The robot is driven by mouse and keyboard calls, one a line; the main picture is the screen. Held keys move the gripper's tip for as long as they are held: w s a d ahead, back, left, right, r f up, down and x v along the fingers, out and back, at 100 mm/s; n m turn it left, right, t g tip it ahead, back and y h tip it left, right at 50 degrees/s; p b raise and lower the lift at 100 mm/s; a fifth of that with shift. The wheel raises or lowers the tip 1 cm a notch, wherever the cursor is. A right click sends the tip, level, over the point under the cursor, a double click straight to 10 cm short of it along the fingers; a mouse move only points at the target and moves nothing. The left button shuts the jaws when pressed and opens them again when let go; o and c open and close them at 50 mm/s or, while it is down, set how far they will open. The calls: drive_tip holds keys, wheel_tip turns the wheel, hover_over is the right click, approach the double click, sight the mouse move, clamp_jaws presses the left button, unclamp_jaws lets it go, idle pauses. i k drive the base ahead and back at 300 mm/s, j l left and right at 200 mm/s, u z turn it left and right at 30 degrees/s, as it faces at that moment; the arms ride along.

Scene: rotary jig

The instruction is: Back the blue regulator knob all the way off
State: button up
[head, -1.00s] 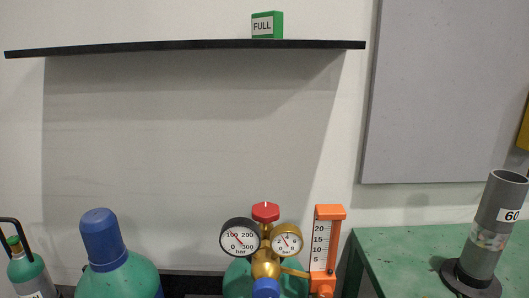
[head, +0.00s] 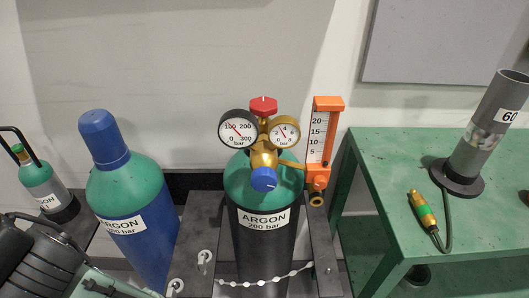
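The blue regulator knob (head: 264,179) sits at the front of the brass regulator (head: 263,157), low on its body, in the head view. A white mark shows on its face. The regulator is on the black and green argon cylinder (head: 263,222). It carries a red valve handwheel (head: 263,106) on top, a left gauge (head: 238,131) up to 300 bar and a right gauge (head: 284,133) up to 8 bar. Both needles point to the upper left. Dark parts of my arm show at the lower left. My gripper's fingers cannot be made out.
An orange flowmeter (head: 321,140) stands right of the regulator. A blue-capped argon cylinder (head: 127,190) and a small cylinder (head: 43,185) stand left. A white chain (head: 262,282) crosses the middle cylinder.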

sight(264, 180)
drive_tip(key=k+j+z, duration=0.3)
drive_tip(key=j, duration=0.25)
drive_tip(key=k+j+z, duration=0.3)
drive_tip(key=k+j, duration=0.15)
drive_tip(key=k, duration=0.15)
